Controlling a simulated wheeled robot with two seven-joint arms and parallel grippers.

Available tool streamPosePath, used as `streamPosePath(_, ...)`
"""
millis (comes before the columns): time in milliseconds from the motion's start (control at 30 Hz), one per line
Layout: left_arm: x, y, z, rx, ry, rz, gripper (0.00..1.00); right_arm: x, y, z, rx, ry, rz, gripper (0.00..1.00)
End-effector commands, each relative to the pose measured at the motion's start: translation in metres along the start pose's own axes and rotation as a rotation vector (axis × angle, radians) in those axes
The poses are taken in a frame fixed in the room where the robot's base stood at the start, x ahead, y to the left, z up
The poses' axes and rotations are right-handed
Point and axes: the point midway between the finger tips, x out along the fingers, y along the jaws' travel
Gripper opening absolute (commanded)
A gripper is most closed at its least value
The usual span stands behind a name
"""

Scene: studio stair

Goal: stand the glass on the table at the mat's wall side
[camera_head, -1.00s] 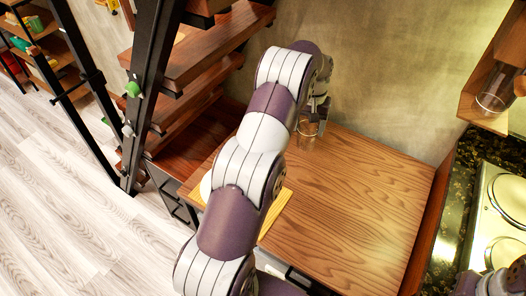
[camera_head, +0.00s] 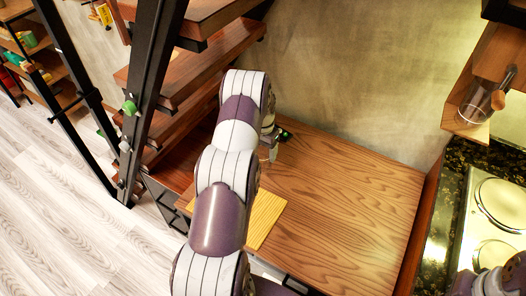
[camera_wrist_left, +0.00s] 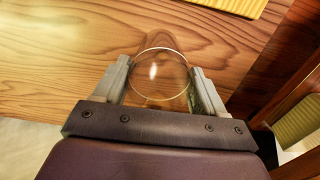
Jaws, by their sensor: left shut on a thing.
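My left gripper (camera_head: 270,137) is shut on the clear glass (camera_wrist_left: 160,72), which sits between the two fingers in the left wrist view. In the head view the glass (camera_head: 267,153) is mostly hidden behind my left arm. It is upright over the wooden table (camera_head: 345,200), between the mat and the wall. I cannot tell whether its base touches the table. The yellow mat (camera_head: 266,217) lies on the table, partly covered by my arm; its edge shows at the top of the left wrist view (camera_wrist_left: 232,5). My right gripper is out of view.
The wall (camera_head: 340,75) rises behind the table. A wooden stair (camera_head: 200,70) with a black frame stands at the left. A stove (camera_head: 490,215) and a shelf holding a glass jar (camera_head: 473,104) are at the right. The table's right part is clear.

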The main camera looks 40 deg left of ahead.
Motion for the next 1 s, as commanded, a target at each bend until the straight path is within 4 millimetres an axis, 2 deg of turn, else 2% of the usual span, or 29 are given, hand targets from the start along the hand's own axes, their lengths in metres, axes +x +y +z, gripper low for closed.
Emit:
streamPosePath(33, 0.006, 0.0, 0.0, 0.0, 0.0, 0.0, 0.14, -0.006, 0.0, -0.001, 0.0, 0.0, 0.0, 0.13)
streamPosePath(133, 0.016, 0.0, -0.001, -0.001, 0.003, -0.001, 0.14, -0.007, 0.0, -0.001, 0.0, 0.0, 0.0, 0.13)
streamPosePath(467, 0.022, 0.0, -0.001, -0.001, 0.003, -0.001, 0.14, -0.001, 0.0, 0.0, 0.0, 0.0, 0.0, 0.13)
streamPosePath(500, 0.022, 0.0, -0.001, -0.001, 0.002, -0.001, 0.78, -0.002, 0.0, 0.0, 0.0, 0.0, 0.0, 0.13)
streamPosePath(567, 0.021, 0.0, -0.001, -0.001, 0.002, -0.001, 0.97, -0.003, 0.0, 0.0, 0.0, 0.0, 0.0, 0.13)
streamPosePath(833, 0.02, 0.0, -0.001, -0.002, 0.002, -0.001, 0.97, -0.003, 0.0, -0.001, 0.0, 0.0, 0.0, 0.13)
streamPosePath(900, 0.014, 0.0, -0.001, -0.002, 0.003, -0.001, 0.97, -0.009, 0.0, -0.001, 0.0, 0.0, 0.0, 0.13)
streamPosePath(1000, 0.004, 0.0, -0.002, -0.002, 0.005, -0.002, 0.97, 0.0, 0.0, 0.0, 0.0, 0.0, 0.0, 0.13)
